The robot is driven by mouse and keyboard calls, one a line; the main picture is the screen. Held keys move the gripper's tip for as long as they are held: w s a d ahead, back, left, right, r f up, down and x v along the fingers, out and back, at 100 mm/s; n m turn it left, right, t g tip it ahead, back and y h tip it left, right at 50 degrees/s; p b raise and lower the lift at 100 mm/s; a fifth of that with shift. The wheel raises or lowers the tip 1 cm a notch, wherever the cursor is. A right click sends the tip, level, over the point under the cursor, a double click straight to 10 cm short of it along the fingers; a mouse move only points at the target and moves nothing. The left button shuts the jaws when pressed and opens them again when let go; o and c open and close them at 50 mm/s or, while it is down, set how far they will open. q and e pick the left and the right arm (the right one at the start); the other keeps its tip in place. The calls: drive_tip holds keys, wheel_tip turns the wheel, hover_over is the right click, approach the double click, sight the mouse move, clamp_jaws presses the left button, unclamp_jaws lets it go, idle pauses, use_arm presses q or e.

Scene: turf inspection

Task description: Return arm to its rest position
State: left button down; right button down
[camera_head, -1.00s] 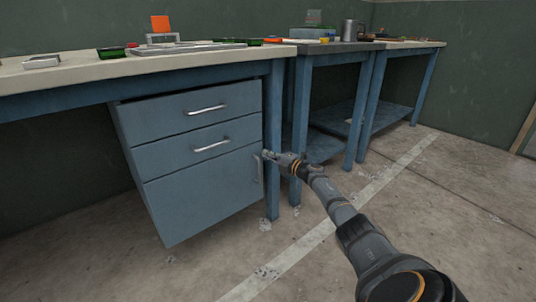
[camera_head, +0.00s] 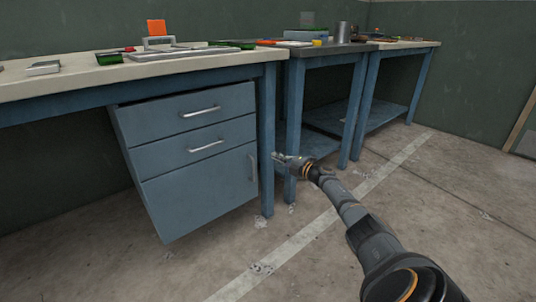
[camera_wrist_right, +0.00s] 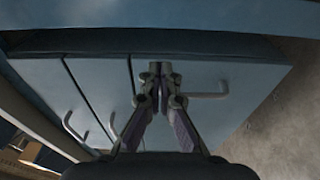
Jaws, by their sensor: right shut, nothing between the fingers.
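My right gripper (camera_head: 277,157) is shut and empty in the head view. It is in front of the bench leg, just right of the blue drawer cabinet (camera_head: 195,200). In the right wrist view the shut fingers (camera_wrist_right: 158,75) meet in front of the cabinet face, apart from the handle as far as the head view shows. The cabinet's upper drawers and lower door are closed. The door's upright handle (camera_head: 253,167) is left of the gripper in the head view; a handle (camera_wrist_right: 208,94) also shows in the right wrist view. My left gripper is not in view.
A long workbench (camera_head: 40,84) with a pale top stands over the cabinet, with small items on it. Two more blue-legged benches stand to the right, with a low shelf (camera_head: 385,115). The concrete floor (camera_head: 440,190) at right is clear.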

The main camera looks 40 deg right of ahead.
drive_tip(key=s+d, duration=0.4)
drive_tip(key=shift+s+f, duration=0.25)
drive_tip(key=shift+s, duration=0.05)
